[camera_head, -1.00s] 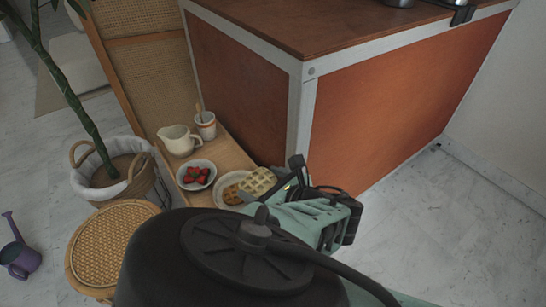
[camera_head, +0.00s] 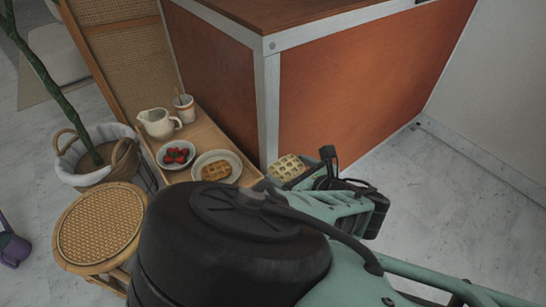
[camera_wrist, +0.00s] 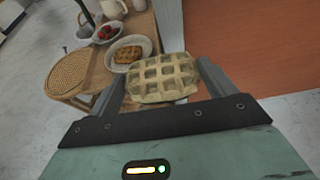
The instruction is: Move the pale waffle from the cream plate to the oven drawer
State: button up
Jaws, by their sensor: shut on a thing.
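The pale waffle (camera_head: 288,167) is held in my gripper (camera_head: 309,165), off to the right of the cream plate in the head view. In the wrist view the pale waffle (camera_wrist: 163,78) sits between the two fingers of my gripper (camera_wrist: 164,80). The cream plate (camera_head: 234,178) lies on the wooden shelf and bears a browner waffle (camera_head: 216,171); the plate also shows in the wrist view (camera_wrist: 146,45). No oven drawer shows in these views.
A bowl of strawberries (camera_head: 176,154), a cream jug (camera_head: 158,123) and a cup (camera_head: 184,107) stand on the wooden shelf (camera_head: 206,132). A rattan stool (camera_head: 101,226) and a plant basket (camera_head: 96,158) are left. An orange-panelled counter (camera_head: 360,85) stands behind; floor is clear to the right.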

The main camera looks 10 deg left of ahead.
jog(key=w+d+m+t+h, duration=0.1)
jog(key=w+d+m+h, duration=0.2)
jog(key=d, duration=0.9)
jog(key=w+d+f+m+t+h, duration=0.1)
jog(key=w+d+m+t+h, duration=0.1)
jog(key=d, duration=1.1)
jog(key=w+d+f+m+t+h, duration=0.1)
jog(key=w+d+m+h, duration=0.4)
jog(key=d, duration=0.7)
jog(key=shift+w+d+f+t, duration=0.2)
jog(key=shift+w+t, duration=0.2)
jog(key=shift+w, duration=0.3)
